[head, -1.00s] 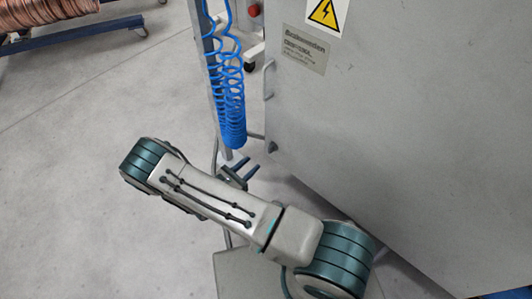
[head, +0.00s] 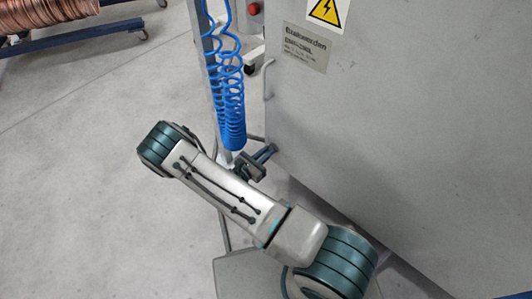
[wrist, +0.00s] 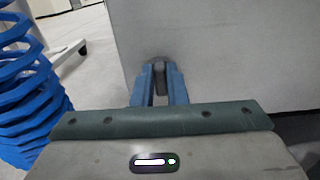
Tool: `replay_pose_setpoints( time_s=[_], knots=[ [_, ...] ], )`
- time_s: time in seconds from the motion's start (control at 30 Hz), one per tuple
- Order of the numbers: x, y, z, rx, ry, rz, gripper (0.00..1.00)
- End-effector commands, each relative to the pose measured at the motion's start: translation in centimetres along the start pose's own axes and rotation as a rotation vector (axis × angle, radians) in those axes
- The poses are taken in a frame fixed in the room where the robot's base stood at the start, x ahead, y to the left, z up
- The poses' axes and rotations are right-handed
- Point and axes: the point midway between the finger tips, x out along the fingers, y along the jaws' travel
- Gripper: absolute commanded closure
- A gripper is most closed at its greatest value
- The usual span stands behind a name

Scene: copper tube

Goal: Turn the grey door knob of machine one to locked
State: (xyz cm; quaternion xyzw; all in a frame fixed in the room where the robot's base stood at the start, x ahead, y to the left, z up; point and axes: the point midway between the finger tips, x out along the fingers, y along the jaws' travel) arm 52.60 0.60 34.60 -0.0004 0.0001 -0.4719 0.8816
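The grey door knob (wrist: 160,68) is on the lower part of the grey machine door, in the upper middle of the wrist view. Its round base shows behind my fingertips, and its darker grip shows in the gap between them. My gripper (head: 270,152) has its blue fingers at the door's lower left edge in the head view, where it hides the knob. In the wrist view my gripper (wrist: 160,80) has its fingers apart, one on each side of the knob. Any gap between fingers and knob is too small to make out. Its lock marking cannot be read.
A coiled blue hose (head: 231,100) hangs just left of the door and is close on the left in the wrist view (wrist: 30,95). A door handle (head: 268,80) sticks out above my gripper. Copper coils (head: 50,15) lie far back left. The floor at left is clear.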

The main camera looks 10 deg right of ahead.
Motion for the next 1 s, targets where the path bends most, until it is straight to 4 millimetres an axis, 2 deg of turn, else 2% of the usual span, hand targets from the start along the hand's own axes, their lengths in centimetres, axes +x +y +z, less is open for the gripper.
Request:
replay_pose_setpoints(
  time_s=[0.47, 1.0],
  knots=[
    [0.02, 0.20, 0.11, -0.071, 0.000, 0.002, 1.00],
    [-0.07, 0.80, -0.04, -0.525, -0.001, 0.005, 1.00]
  ],
)
